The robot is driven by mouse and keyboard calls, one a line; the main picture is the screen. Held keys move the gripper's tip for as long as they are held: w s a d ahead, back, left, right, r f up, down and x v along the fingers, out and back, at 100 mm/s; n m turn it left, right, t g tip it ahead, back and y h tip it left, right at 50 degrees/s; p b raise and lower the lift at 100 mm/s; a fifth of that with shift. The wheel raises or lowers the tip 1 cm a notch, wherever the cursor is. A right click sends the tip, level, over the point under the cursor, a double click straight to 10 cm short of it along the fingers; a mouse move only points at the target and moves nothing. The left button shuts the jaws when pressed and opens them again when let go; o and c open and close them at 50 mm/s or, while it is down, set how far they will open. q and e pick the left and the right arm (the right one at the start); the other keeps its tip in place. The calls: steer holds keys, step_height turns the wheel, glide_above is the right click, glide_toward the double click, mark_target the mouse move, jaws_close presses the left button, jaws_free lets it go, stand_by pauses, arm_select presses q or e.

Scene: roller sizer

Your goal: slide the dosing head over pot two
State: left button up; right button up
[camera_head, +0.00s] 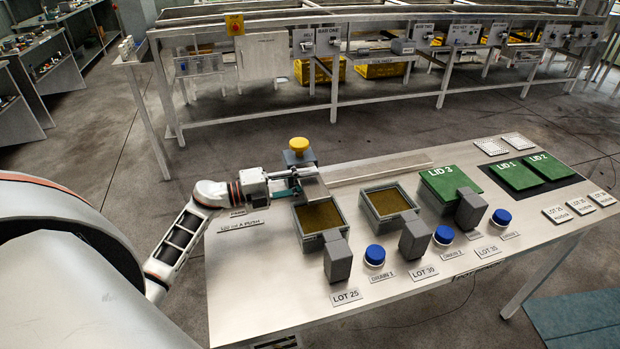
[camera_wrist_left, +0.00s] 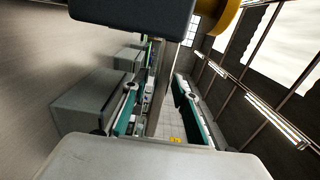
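The dosing head (camera_head: 302,158) is a grey-blue block with a yellow knob (camera_head: 299,145), on the rail behind the pots. It stands behind pot one (camera_head: 321,216), left of pot two (camera_head: 387,202). Both pots are open grey boxes with brown contents. My left gripper (camera_head: 303,174) is at the dosing head's front, near a grey plate (camera_head: 313,190). In the left wrist view its fingers (camera_wrist_left: 158,98) are apart, with a grey bar showing between them; firm contact is not visible. The head's dark underside (camera_wrist_left: 130,12) fills the top there. My right gripper is not in view.
A green lid 3 (camera_head: 448,182) covers the third pot; lids 1 (camera_head: 515,174) and 2 (camera_head: 549,166) lie on a dark mat at right. Grey blocks and blue drain knobs (camera_head: 375,254) line the table's front. The rail (camera_head: 385,166) right of the head looks clear.

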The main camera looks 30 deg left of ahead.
mark_target(321, 178)
arm_select(q)
steer(key=shift+w+d, duration=0.3)
jaws_close()
steer(key=x, duration=0.4)
jaws_free()
